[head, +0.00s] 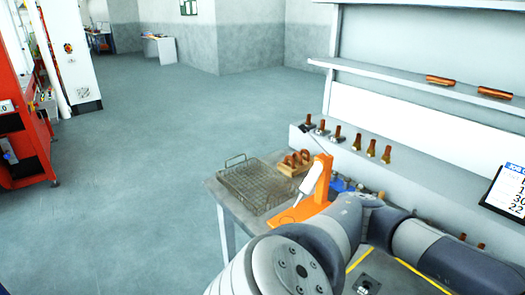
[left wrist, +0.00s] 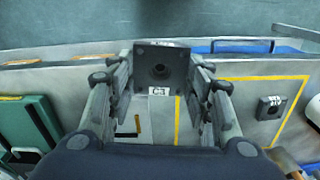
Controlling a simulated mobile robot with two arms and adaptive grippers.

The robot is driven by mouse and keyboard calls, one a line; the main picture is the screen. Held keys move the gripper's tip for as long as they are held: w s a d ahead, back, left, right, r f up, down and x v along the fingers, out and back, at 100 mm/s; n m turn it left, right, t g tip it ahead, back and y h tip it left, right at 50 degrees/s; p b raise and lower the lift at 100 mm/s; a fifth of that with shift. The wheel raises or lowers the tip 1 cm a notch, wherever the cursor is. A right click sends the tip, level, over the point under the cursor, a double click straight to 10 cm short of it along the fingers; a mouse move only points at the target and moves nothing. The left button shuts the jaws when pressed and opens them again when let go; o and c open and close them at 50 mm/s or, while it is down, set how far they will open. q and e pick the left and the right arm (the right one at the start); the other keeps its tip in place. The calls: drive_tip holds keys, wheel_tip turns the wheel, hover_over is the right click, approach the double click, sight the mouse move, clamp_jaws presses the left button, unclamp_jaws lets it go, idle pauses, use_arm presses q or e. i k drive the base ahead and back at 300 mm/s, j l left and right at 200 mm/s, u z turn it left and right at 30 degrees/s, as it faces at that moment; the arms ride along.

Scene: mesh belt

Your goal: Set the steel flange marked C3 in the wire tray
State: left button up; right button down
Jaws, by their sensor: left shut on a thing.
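The flange is held between both fingers, above a grey work surface. In the head view the wire tray (head: 252,188) is a mesh basket with raised handles on the grey table. It looks empty. Neither gripper shows in the head view, where a grey arm of mine fills the lower middle.
An orange stand (head: 316,184) and a wooden rack with copper parts (head: 293,164) are beside the tray. Another steel block (left wrist: 270,107) lies inside a yellow outline. A shelf unit (head: 405,110) backs the table. The floor left of the table is clear.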

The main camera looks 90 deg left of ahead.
sight(260, 189)
drive_tip(key=u, duration=0.7)
drive_tip(key=j+u, duration=0.2)
drive_tip(key=j, duration=0.25)
drive_tip(key=i+j+u, duration=0.2)
drive_tip(key=j, duration=0.25)
drive_tip(key=j+u, duration=0.2)
drive_tip(key=j, duration=0.6)
drive_tip(key=i, duration=0.05)
